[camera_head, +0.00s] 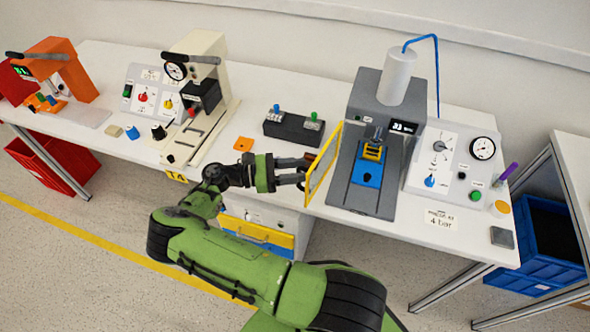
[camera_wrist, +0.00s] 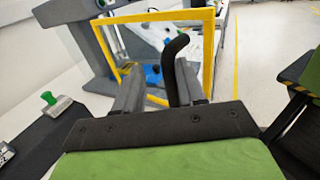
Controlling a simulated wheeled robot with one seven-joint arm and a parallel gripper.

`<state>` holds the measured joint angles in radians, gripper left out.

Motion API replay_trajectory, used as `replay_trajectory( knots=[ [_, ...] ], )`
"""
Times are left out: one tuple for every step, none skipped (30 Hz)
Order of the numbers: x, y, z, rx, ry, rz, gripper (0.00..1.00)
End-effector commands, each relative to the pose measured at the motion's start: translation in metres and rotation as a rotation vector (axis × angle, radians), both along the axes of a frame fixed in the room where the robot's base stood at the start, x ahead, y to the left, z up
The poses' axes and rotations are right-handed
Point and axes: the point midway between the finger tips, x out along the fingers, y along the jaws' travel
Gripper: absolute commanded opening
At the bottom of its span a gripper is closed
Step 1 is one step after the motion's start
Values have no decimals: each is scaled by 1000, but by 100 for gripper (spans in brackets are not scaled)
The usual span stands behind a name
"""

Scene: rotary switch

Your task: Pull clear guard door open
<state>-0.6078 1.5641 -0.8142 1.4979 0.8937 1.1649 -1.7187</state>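The clear guard door (camera_head: 335,137) is a see-through panel in a yellow frame. It stands swung out at an angle from the left front of the grey press (camera_head: 365,98). In the wrist view, the door's yellow frame (camera_wrist: 155,16) spans the upper middle. A black curved handle (camera_wrist: 172,62) rises in front of the panel, between my fingers and closer to the right one. My gripper (camera_head: 303,170) is at the door's left face, its two fingers apart. In the wrist view, my gripper (camera_wrist: 160,88) shows a gap around the handle; contact is unclear.
Inside the press sits a blue fixture (camera_head: 367,172) with a yellow part. A control panel with a gauge (camera_head: 455,160) is at the right. Floor in front is clear.

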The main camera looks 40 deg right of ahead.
Motion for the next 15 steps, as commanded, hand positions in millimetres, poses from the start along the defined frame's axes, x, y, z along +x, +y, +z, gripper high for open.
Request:
replay_trajectory(
  knots=[
    [0, 0, 0, 1, 0, 0, 40],
    [0, 1, 0, 1, 0, 0, 40],
    [0, 1, 0, 1, 0, 0, 40],
    [0, 1, -1, 1, 0, 0, 40],
    [0, 1, -1, 1, 0, 0, 40],
    [0, 1, -1, 1, 0, 0, 40],
    [0, 1, -1, 2, 0, 0, 40],
    [0, 1, -1, 2, 0, 0, 40],
    [0, 2, -1, 2, 0, 0, 40],
    [1, 3, -1, 1, 0, 1, 40],
    [3, 5, -1, 1, 0, 2, 40],
    [5, 9, -1, 1, 0, 3, 40],
    [8, 14, -1, 1, 0, 5, 40],
    [11, 20, -2, 0, -1, 6, 40],
    [16, 28, -2, 0, -1, 9, 40]
  ],
)
